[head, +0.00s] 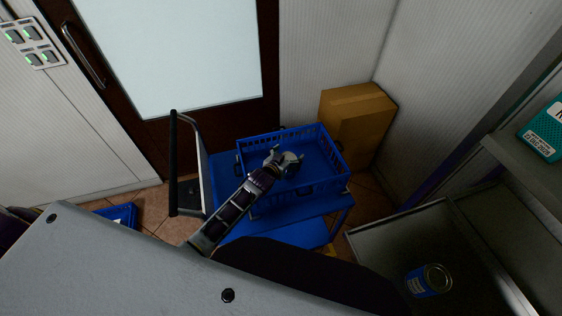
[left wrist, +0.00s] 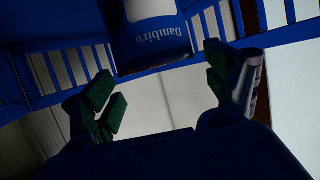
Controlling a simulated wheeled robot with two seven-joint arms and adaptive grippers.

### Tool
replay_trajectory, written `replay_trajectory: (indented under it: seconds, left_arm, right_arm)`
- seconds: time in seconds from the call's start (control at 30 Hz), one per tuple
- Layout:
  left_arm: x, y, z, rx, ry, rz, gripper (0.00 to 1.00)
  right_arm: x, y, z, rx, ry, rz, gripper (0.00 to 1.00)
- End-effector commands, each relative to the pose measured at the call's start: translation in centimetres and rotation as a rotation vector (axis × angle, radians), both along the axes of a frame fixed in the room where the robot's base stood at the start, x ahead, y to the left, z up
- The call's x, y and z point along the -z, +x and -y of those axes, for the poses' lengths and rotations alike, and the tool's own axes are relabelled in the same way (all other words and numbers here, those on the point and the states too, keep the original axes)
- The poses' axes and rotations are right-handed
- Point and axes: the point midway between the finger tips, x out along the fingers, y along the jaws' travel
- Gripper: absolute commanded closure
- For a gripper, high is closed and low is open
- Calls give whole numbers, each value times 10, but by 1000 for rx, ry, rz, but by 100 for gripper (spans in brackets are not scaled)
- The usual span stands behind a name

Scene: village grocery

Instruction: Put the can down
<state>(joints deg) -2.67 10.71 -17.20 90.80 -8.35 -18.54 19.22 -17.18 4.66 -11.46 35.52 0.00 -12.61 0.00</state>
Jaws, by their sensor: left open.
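A blue and white can marked "Dambiro" (left wrist: 152,40) shows at the top middle of the left wrist view, beyond my fingertips. In the head view it is small and partly hidden by my left gripper (head: 284,160), inside the blue basket (head: 321,180). My left gripper is open, with its green finger pads (left wrist: 163,85) apart on either side of the can's near end and no clear contact. I cannot tell whether the can rests on the basket floor. A second blue can (head: 428,281) stands on a grey shelf at the lower right. My right gripper is out of view.
The basket sits on a blue cart (head: 290,232) with a black handle (head: 174,165). A cardboard box (head: 357,120) stands behind it. Grey shelving (head: 385,240) is at the right, a door (head: 165,55) at the back. Most of the basket's right side is empty.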

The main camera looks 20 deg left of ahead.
Motion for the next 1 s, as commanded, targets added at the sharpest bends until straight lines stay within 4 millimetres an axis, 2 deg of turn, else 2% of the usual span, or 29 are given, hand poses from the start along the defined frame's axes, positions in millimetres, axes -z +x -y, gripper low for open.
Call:
replay_trajectory:
  seconds: [0.17, 1.0]
  left_arm:
    - [-13, 0, 0, 0, 1, 1, 13]
    - [-38, -69, -13, 0, -1, 0, 13]
  right_arm:
    - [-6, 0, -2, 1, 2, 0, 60]
    - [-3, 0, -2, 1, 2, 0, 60]
